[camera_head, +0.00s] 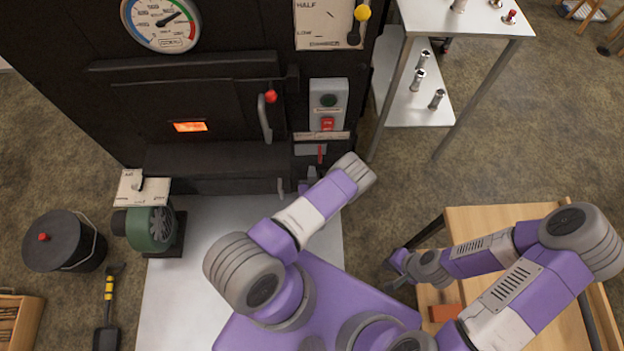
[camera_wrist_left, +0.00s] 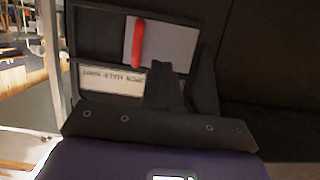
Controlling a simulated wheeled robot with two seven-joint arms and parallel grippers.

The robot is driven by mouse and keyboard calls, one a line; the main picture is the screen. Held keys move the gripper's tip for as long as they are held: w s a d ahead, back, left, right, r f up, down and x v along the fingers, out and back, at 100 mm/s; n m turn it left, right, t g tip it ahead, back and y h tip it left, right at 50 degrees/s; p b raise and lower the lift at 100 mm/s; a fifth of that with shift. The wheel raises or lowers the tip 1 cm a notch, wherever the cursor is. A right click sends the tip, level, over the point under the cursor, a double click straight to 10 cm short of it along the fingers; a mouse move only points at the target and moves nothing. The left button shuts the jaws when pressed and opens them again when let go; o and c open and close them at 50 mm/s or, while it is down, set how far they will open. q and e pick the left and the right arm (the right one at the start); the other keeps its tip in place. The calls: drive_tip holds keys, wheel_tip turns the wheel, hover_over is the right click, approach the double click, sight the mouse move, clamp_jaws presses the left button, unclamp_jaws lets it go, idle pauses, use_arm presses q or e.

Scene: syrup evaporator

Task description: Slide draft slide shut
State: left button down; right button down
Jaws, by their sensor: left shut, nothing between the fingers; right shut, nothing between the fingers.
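The draft slide is a pale plate (camera_head: 308,150) with a red upright handle (camera_head: 320,154), low on the front of the black evaporator under the switch box. In the left wrist view the plate (camera_wrist_left: 172,46) and its red handle (camera_wrist_left: 138,43) show in a dark frame, the handle at the plate's left end. My left gripper (camera_head: 306,184) is shut and empty just below the slide; the wrist partly hides it. In the left wrist view its dark fingers (camera_wrist_left: 165,72) overlap the plate's lower edge, beside the handle; contact cannot be told. My right gripper (camera_head: 392,266) is shut and empty by the wooden table.
A white label strip (camera_head: 322,136) lies above the slide. The switch box (camera_head: 328,104) and the firebox door handle (camera_head: 266,118) are close by. A green blower (camera_head: 150,228) and a lidded black bucket (camera_head: 66,241) stand left. A metal shelf table (camera_head: 455,20) stands right.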

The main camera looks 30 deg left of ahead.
sight(311, 151)
use_arm(q)
drive_tip(key=b+x, duration=0.1)
drive_tip(key=x, duration=0.6)
drive_tip(key=shift+w+f+b, duration=0.1)
drive_tip(key=shift+b, duration=0.2)
drive_tip(key=shift+w+a+f, duration=0.2)
drive_tip(key=shift+w+a, duration=0.2)
drive_tip(key=shift+w, duration=0.15)
drive_tip(key=shift+w, duration=0.1)
drive_tip(key=shift+r, duration=0.1)
